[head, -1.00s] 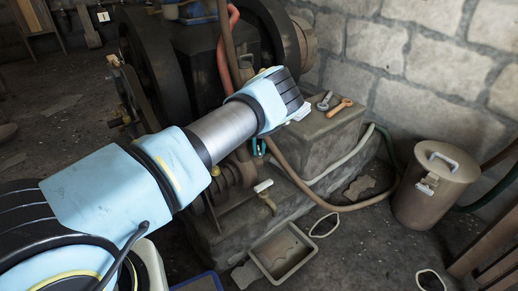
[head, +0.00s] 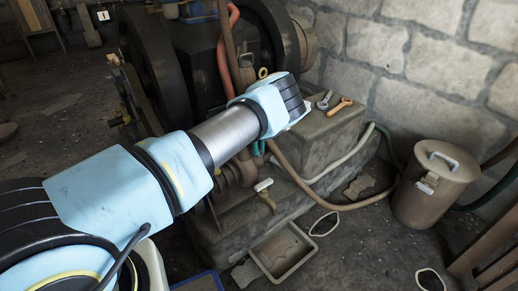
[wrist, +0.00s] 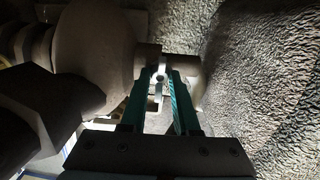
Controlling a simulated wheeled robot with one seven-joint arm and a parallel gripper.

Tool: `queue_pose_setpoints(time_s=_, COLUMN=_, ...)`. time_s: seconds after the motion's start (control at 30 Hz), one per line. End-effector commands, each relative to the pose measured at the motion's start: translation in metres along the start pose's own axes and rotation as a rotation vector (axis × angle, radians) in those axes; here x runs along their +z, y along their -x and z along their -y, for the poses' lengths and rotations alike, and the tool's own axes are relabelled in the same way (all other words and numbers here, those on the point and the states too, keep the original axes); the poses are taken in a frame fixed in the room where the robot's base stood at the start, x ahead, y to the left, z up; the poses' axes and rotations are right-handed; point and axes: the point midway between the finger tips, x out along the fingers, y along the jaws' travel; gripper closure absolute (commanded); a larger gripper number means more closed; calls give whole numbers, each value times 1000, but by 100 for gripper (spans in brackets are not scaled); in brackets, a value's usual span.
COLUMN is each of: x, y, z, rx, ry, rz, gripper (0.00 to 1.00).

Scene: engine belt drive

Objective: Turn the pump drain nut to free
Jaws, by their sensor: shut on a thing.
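In the wrist view, the teal fingers of my gripper (wrist: 160,84) reach up to a small fitting under the rounded pump body (wrist: 95,42). The pump drain nut (wrist: 160,70) shows as a small pale and dark piece between the fingertips. My gripper is shut on it. The nut's shape and thread are mostly hidden by the fingers and shadow. In the head view, my arm covers the pump and the nut, and only a bit of teal finger (head: 258,148) shows below the wrist.
A stone ledge (head: 345,130) holds a wrench (head: 325,99) and an orange-handled tool (head: 340,106). A shallow tray (head: 282,252) lies on the floor below. A lidded canister (head: 433,185) stands at right. Hoses (head: 340,207) run across the plinth. A rough wall (wrist: 260,70) is close in the wrist view.

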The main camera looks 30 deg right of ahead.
Motion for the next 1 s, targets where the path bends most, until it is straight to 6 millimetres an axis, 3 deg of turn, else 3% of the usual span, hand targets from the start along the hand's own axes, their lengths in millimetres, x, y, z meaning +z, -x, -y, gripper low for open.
queue_pose_setpoints(time_s=0.3, x=-2, y=-2, z=-1, rx=2, ry=2, rz=-4, gripper=100)
queue_pose_setpoints(time_s=0.33, x=-2, y=-2, z=-1, rx=2, ry=2, rz=-4, gripper=70)
queue_pose_setpoints(time_s=0.6, x=-1, y=-1, z=0, rx=1, ry=1, rz=-2, gripper=41)
queue_pose_setpoints(time_s=1.0, x=0, y=0, z=-1, rx=1, ry=-73, rz=-1, gripper=41)
